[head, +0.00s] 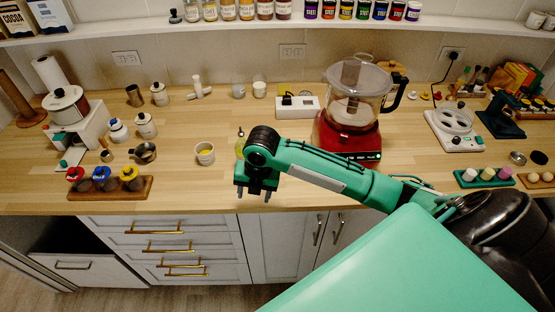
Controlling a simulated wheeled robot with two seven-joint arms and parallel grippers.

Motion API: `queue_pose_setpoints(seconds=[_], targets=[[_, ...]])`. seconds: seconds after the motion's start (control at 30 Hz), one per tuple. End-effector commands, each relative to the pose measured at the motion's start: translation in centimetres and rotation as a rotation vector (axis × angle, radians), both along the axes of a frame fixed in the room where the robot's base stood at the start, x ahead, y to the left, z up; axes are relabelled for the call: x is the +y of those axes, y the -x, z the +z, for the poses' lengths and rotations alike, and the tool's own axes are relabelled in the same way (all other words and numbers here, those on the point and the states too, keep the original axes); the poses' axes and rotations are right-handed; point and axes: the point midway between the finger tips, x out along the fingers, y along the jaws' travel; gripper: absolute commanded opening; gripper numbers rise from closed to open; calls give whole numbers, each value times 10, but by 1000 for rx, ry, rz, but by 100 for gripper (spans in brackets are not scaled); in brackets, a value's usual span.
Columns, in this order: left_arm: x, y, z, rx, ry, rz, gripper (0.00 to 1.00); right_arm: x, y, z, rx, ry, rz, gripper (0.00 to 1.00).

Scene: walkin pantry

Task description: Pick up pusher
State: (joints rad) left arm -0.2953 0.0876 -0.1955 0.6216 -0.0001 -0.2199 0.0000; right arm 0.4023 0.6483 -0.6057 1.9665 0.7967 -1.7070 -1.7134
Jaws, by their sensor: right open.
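My right gripper (254,195) hangs over the front edge of the counter, fingers pointing down. It is open, with nothing between its fingers. No thing can be told for certain as the pusher. A white piece with an upright stem (198,87) lies at the back of the counter, left of the gripper, and may be it. A red food processor (347,137) with a clear bowl stands right of the gripper, behind my right arm. A small yellow thing (240,146) is partly hidden behind the gripper. My left gripper is not in view.
A white cup with yellow contents (204,153) stands left of the gripper. A wooden rack with coloured-lid jars (110,187) is at the front left. A white box (296,106) sits behind the arm.

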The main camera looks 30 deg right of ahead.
Motion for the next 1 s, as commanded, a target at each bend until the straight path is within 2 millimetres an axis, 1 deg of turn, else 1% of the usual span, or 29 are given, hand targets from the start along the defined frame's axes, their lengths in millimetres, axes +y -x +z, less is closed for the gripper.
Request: queue_pose_setpoints(seconds=[0.03, 0.1, 0.23, 0.3, 0.4, 0.53, 0.6, 0.67, 0.77, 0.9, 1.0], targets=[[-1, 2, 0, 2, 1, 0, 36, -17, -16, 13, -2, 37, 90, 57], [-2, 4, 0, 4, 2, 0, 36, -36, -31, 27, 8, 75, 221, 57], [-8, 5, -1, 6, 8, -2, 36, -74, -56, 57, 31, 124, 430, 57], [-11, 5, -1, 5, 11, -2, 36, -92, -65, 73, 43, 137, 520, 57], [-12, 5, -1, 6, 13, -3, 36, -113, -74, 91, 56, 146, 618, 57], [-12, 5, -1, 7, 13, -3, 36, -129, -79, 106, 64, 148, 693, 57], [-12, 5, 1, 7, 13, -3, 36, -133, -80, 107, 66, 147, 713, 57], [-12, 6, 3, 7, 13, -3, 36, -134, -81, 103, 68, 145, 719, 57], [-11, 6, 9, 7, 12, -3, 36, -134, -80, 86, 69, 145, 724, 57], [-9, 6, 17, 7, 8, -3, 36, -133, -80, 58, 68, 144, 722, 57], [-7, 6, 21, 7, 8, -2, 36, -134, -81, 43, 68, 145, 720, 57]])
